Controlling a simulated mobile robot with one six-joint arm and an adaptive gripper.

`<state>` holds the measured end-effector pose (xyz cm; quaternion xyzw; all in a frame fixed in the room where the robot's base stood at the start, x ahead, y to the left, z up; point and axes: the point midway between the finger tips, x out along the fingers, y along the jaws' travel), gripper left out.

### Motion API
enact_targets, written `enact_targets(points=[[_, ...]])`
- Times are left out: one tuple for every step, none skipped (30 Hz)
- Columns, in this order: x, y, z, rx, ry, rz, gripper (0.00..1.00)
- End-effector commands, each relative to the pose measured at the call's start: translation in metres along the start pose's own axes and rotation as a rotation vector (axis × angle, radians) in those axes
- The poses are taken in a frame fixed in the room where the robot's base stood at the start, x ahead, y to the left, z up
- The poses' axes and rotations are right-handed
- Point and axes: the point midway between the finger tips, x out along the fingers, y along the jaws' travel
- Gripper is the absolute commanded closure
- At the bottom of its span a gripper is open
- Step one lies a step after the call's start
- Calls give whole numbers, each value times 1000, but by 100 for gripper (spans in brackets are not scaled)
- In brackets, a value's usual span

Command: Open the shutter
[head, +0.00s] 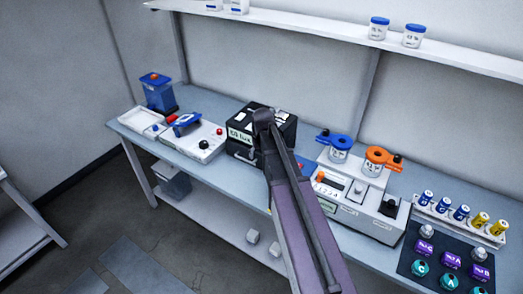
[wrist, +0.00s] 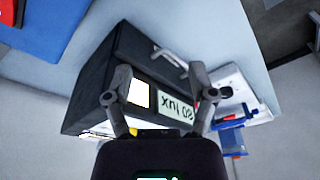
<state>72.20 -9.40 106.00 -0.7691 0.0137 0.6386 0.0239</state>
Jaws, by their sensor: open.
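A black box with a lit display ending in "lux" (head: 240,135) stands on the bench in the head view, partly hidden behind my arm. In the wrist view the black box (wrist: 135,60) appears turned over, with its "lux" display between and beside my fingers. A pale bar handle (wrist: 170,57) runs along its front edge, and it also shows low on the box in the head view (head: 243,157). I cannot tell which part is the shutter. My gripper (wrist: 160,74) is open and empty in front of the display; contact is unclear. Its fingertips are hidden in the head view.
Left of the box are a white panel with a black knob (head: 203,145) and a blue bin (head: 157,92). Right of it are a white instrument (head: 355,210), blue and orange clamped jars, and a vial rack (head: 460,221). A shelf (head: 300,24) runs above.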

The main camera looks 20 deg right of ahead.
Motion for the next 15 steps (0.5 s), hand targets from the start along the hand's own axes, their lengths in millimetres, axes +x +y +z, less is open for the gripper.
enact_targets(points=[[1,-1,2,0,-1,0,28],[2,-1,3,-1,-2,0,28],[2,-2,3,-1,-2,0,28],[2,-2,3,-1,-3,0,28],[2,-2,3,-1,-3,0,28],[2,-2,3,-1,-3,0,28],[1,-2,3,-1,-3,0,28],[1,-2,3,-1,-3,0,28],[1,-2,3,-1,-3,0,28],[1,-2,3,-1,-3,0,28],[1,-2,3,-1,-3,0,28],[1,-2,3,-1,-3,0,28],[1,-2,3,-1,-3,0,28],[1,-2,4,-1,-3,0,28],[1,-3,6,-1,-5,0,28]])
